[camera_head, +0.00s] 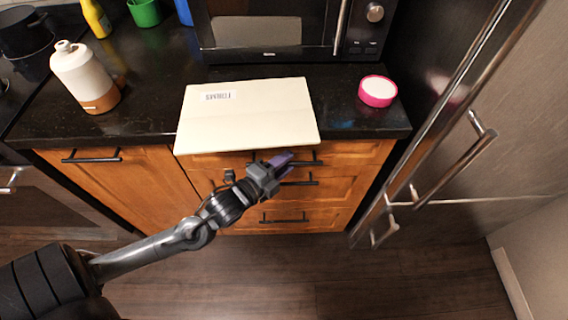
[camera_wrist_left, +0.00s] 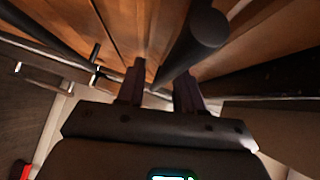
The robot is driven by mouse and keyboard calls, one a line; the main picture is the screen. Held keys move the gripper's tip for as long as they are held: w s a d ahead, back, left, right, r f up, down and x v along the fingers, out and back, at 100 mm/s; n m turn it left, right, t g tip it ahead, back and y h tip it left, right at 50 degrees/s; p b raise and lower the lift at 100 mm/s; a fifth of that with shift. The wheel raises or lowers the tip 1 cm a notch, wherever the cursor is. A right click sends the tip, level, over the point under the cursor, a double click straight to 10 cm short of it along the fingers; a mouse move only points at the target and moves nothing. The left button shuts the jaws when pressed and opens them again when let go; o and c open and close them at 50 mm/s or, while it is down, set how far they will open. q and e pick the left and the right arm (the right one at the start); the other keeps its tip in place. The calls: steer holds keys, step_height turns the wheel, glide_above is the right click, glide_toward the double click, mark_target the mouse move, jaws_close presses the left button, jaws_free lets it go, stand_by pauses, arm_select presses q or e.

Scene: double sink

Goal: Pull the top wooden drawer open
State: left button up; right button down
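The top wooden drawer (camera_head: 358,153) sits under the black counter and looks shut. Its black bar handle (camera_head: 304,162) is partly hidden by my left gripper (camera_head: 280,161), which is at the handle in the head view. In the left wrist view, a thick dark bar handle (camera_wrist_left: 192,45) runs between and beyond the fingertips of my left gripper (camera_wrist_left: 162,85). The two fingers are apart, one on either side of the bar's line. I cannot tell whether they touch it. My right gripper is not in view.
A pale flat box (camera_head: 250,115) overhangs the counter edge above the drawer. A pink-rimmed round container (camera_head: 378,91) and a white bottle (camera_head: 84,75) stand on the counter. Lower drawers (camera_head: 330,188) lie below. A fridge (camera_head: 470,130) stands at the right. The floor in front is clear.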

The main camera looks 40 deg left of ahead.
arm_select(q)
steer(key=shift+w, duration=0.1)
jaws_close()
stand_by(0.4)
